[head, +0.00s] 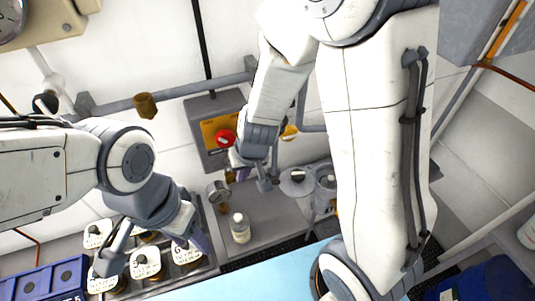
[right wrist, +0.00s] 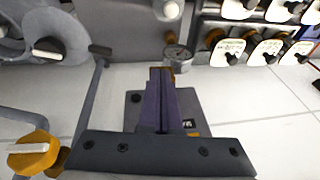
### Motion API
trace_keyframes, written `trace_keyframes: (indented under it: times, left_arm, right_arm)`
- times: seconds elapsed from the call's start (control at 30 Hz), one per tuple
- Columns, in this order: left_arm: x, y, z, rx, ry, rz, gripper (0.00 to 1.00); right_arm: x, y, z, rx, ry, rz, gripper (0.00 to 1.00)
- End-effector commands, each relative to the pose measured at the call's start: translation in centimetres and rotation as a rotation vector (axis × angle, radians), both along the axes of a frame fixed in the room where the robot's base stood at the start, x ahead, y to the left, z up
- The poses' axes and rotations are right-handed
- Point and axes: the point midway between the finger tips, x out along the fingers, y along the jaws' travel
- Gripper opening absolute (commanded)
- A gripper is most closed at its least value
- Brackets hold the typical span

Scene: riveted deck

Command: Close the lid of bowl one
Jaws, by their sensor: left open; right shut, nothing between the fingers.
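I cannot make out which is bowl one. My right gripper (head: 238,164) is shut and empty, by the wall box with the red button.
A small white-capped bottle (head: 240,229) stands on the grey bench right of the rack. A round gauge (head: 218,191) is behind it. A wall box with a red button (head: 225,138) and a wall rail are near my right gripper. A blue numbered case (head: 45,279) is at lower left.

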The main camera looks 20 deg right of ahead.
Motion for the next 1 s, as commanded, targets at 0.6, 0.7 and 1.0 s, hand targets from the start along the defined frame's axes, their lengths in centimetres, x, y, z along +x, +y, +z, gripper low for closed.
trace_keyframes:
  times: [0.6,0.7,1.0]
  left_arm:
    - [0.0,0.0,0.0,0.001,0.0,-0.004,0.5]
    - [0.0,0.0,-1.0,0.001,0.0,-0.004,0.5]
    - [0.0,0.0,-2.2,0.001,0.001,-0.001,0.5]
  right_arm:
    - [4.0,-10.5,-6.5,-0.15,-0.037,-0.29,0.0]
    - [4.6,-10.6,-8.1,-0.15,-0.037,-0.288,0.0]
    - [5.8,-10.7,-10.8,-0.15,-0.038,-0.285,0.0]
